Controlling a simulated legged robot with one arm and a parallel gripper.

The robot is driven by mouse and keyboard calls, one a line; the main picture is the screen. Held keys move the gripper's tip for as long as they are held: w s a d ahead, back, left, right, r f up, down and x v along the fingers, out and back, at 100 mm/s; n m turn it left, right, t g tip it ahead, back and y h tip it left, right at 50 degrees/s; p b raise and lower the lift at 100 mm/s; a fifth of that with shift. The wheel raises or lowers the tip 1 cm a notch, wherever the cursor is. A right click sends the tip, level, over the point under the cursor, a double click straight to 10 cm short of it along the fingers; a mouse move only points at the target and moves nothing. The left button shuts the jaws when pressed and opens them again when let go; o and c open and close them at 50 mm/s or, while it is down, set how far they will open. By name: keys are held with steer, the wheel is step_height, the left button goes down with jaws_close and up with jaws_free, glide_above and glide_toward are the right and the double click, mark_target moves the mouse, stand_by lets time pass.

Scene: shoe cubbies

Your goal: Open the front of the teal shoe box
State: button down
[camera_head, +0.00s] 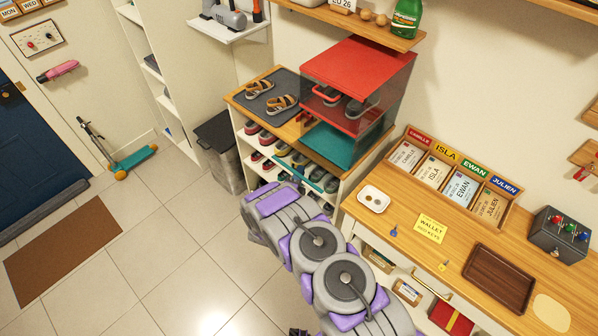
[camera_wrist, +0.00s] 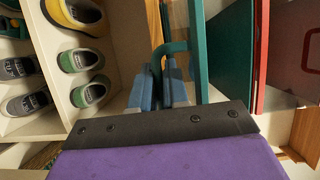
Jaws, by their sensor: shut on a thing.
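The teal shoe box (camera_head: 328,146) sits on the wooden top of the shoe shelf, directly under the red shoe box. A teal strip (camera_head: 318,180) shows in front of and lower than the box, over the shoe cubbies. In the wrist view the teal strip (camera_wrist: 200,45) carries a bent teal handle (camera_wrist: 172,47). My gripper (camera_wrist: 172,85) has its blue fingers closed around this handle. In the head view my arm hides the fingertips. The teal panel (camera_wrist: 232,60) of the box is apart from the strip. How the front is hinged cannot be seen.
The red shoe box (camera_head: 360,65) holds shoes and stands on top of the teal one. Sandals on a dark mat (camera_head: 275,92) are to its left. Cubbies with several shoes (camera_wrist: 85,60) lie close to the gripper. A wooden counter (camera_head: 430,205) stands to the right.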

step_height(320, 180, up, 3)
steer(key=shift+f+m+g+p, duration=0.25)
steer(key=shift+g+p, duration=0.45)
steer(key=shift+p, duration=0.4)
steer(key=shift+f, duration=0.1)
steer(key=c, duration=1.5)
jaws_free()
steer(key=p+v, duration=0.1)
steer(key=v, duration=1.6)
steer(key=shift+s, duration=0.2)
steer(key=shift+w, duration=0.1)
